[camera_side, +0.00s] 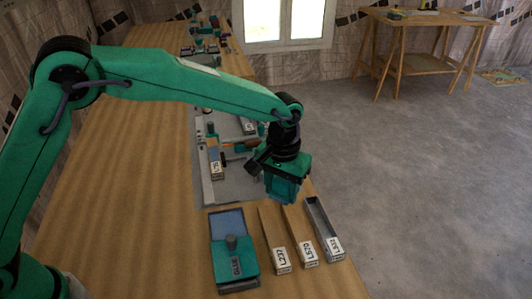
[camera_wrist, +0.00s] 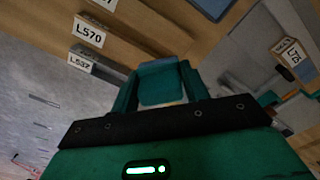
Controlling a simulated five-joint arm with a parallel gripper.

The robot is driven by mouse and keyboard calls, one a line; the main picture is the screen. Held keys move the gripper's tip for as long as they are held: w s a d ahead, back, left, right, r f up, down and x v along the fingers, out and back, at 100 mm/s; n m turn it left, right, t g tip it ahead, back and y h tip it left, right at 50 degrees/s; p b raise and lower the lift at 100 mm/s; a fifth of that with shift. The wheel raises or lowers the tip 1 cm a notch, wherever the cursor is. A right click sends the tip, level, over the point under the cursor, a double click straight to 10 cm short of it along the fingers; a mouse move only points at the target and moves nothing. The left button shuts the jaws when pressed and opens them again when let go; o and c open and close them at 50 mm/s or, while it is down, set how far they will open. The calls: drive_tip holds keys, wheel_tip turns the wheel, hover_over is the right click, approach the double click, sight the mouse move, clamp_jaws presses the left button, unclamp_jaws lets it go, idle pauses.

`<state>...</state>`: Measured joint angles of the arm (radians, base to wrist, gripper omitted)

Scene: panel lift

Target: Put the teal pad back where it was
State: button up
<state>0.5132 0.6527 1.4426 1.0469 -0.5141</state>
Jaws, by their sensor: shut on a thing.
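My gripper (camera_side: 284,195) hangs over the right part of the bench, above the far ends of the labelled bars. In the wrist view, my gripper (camera_wrist: 160,85) is shut on the teal pad (camera_wrist: 161,86), which sits between its two fingers. In the side view I cannot tell the pad apart from the teal fingers. A tray with a teal part marked GLUE (camera_side: 236,262) and a blue-grey surface (camera_side: 227,222) lies below and to the left of my gripper, apart from it.
Labelled bars lie side by side near the bench's front right: one at left (camera_side: 273,240), L570 (camera_side: 300,236) and a grey-topped one (camera_side: 323,230). A grey board (camera_side: 205,175) with fixtures and another labelled block (camera_side: 215,160) lies behind. The floor is open to the right.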

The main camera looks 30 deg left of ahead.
drive_tip(key=w+a+f, duration=0.1)
drive_tip(key=w, duration=0.1)
drive_tip(key=w+a+f, duration=0.3)
drive_tip(key=w+a, duration=0.1)
drive_tip(key=shift+w+f, duration=0.25)
drive_tip(key=shift+f, duration=0.15)
drive_tip(key=shift+f, duration=0.1)
drive_tip(key=shift+d+f, duration=0.1)
drive_tip(key=shift+f, duration=1.85)
drive_tip(key=shift+f, duration=0.1)
drive_tip(key=o, duration=0.6)
wheel_tip(320, 180, up, 12)
drive_tip(key=shift+r, duration=0.15)
